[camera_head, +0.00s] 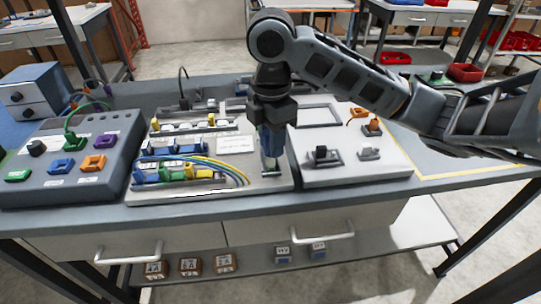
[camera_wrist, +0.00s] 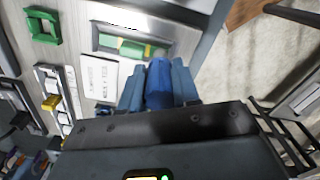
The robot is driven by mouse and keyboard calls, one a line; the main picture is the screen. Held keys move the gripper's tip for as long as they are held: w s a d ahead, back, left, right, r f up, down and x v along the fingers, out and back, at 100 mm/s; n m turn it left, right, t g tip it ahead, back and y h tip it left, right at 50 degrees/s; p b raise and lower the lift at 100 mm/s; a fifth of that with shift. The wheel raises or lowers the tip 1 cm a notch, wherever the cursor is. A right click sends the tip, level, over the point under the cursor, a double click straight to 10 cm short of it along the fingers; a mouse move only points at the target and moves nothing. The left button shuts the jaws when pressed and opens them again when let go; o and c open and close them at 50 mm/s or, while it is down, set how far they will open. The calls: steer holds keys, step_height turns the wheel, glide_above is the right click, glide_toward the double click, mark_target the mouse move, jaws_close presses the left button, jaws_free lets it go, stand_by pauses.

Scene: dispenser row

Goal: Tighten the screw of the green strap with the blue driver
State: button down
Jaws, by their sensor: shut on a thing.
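My gripper (camera_head: 271,150) is shut on the blue driver (camera_wrist: 158,84), with a blue finger on each side of its handle in the wrist view. In the head view it points down over the right part of the pale board (camera_head: 255,184); the driver's tip cannot be made out. In the wrist view, a green and yellow piece (camera_wrist: 135,47) lies in a metal-edged recess ahead of the driver, and a green square frame (camera_wrist: 42,27) is at upper left. I cannot tell which is the green strap. Its screw is not discernible.
Yellow, green and blue cables (camera_head: 225,169) curve across the board left of my gripper. A grey console (camera_head: 62,165) with coloured blocks stands further left. Another pale panel (camera_head: 345,174) is close on the right. A white label card (camera_wrist: 100,78) lies beside the recess.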

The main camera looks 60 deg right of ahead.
steer(key=m+p, duration=0.1)
steer(key=m, duration=0.1)
steer(key=m+p, duration=0.2)
steer(key=shift+s+r+p, duration=0.1)
steer(key=shift+r+p, duration=0.2)
steer(key=shift+m+p, duration=0.4)
steer(key=shift+m, duration=0.4)
steer(key=shift+f+m, duration=0.35)
steer(key=shift+m, duration=0.45)
steer(key=shift+r, duration=0.15)
steer(key=shift+r, duration=0.7)
steer(key=shift+r, duration=2.25)
